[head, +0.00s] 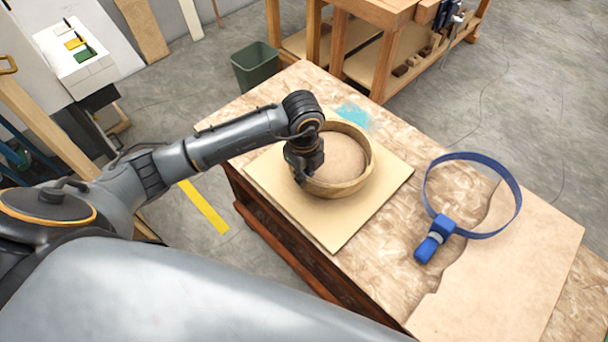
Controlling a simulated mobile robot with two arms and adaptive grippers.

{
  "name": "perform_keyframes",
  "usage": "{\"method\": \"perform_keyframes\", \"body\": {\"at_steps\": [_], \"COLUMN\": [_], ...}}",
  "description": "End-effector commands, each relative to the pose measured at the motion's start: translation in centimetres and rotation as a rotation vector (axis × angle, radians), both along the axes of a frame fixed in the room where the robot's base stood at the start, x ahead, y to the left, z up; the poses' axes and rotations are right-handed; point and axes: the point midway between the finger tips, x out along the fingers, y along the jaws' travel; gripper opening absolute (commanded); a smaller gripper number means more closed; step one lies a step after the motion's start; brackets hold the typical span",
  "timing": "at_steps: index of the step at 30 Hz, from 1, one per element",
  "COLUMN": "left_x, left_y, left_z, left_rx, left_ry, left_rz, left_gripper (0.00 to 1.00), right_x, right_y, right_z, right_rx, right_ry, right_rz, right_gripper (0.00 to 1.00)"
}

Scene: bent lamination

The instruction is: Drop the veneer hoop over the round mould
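The veneer hoop (350,186) is a pale wooden ring on or just above a square light board (345,228) on the bench. The round mould (338,158) shows as a brown disc inside the hoop, with the hoop's rim standing around it. I cannot tell whether the hoop's lower edge rests on the board. My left gripper (300,178) points down at the hoop's left rim, over or touching it. Its fingers are dark and small, and I cannot tell whether they grip the rim. It hides the left part of the hoop. My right gripper is not in view.
A blue strap clamp (435,238) with a round band lies at the right of the bench (395,258), partly over a brown sheet (520,270). A green bin (255,68) and another wooden workbench (375,62) stand behind. Bare bench top lies between board and clamp.

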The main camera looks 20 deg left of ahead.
Motion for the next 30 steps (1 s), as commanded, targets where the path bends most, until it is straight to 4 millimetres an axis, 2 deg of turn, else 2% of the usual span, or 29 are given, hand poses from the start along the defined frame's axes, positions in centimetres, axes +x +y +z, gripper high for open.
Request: {"method": "perform_keyframes", "body": {"at_steps": [1, 3, 16, 20, 30], "left_x": [-0.5, -0.5, -0.4, -0.3, -0.2], "left_y": [0.0, -0.1, -0.1, -0.1, 0.0], "left_z": [-0.6, -0.7, -0.1, 1.8, 8.9], "left_rx": [0.002, 0.002, 0.001, 0.0, 0.0], "left_ry": [0.015, 0.016, 0.014, 0.008, 0.004], "left_rz": [-0.002, -0.003, -0.003, -0.004, -0.003], "left_gripper": [0.2, 0.34, 0.34, 0.34, 0.34], "right_x": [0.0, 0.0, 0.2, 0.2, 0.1], "right_y": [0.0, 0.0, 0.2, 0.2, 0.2], "right_z": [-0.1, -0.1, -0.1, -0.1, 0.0], "right_rx": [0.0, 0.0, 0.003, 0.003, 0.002], "right_ry": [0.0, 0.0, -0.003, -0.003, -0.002], "right_rz": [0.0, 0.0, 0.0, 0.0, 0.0], "right_gripper": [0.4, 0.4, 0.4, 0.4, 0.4]}}
